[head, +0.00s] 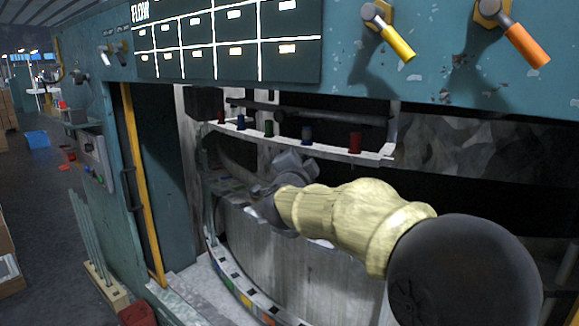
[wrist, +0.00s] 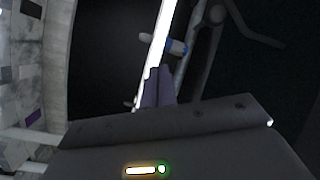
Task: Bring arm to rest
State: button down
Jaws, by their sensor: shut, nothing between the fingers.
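My arm (head: 350,215) reaches from the lower right into the opening of a teal machine, with pale yellow covering on its links. My gripper (head: 258,192) is at its far end, small and dark, below the rack and in front of a pale curved wall. In the wrist view the fingers of my gripper (wrist: 158,85) are together, with nothing seen held between them. A bright white bar and a small blue-banded piece (wrist: 176,46) show just beyond the fingertips.
A rack (head: 300,142) with several coloured pieces hangs above my arm. A curved track with coloured blocks (head: 228,273) runs below. Levers with yellow (head: 397,42) and orange (head: 527,46) handles stick out above. Glass rods (head: 92,240) stand in a wooden holder at left. The aisle floor is at far left.

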jog(key=s+d+f+n+g+y, duration=0.1)
jog(key=s+f+n+g+y, duration=0.2)
jog(key=f, duration=0.4)
jog(key=s+d+f+n+g+y, duration=0.1)
jog(key=s+f+n+y, duration=0.1)
jog(key=f+n, duration=0.4)
jog(key=s+d+f+n+g, duration=0.2)
jog(key=s+d+f+g, duration=0.3)
jog(key=s+f, duration=0.5)
jog(key=s+d+f+n+g+h, duration=0.1)
jog(key=s+d+f+g, duration=0.4)
jog(key=s+f, duration=0.6)
jog(key=s+n+g, duration=0.1)
jog(key=s, duration=0.4)
jog(key=shift+f+n, duration=0.15)
jog(key=shift+n, duration=0.25)
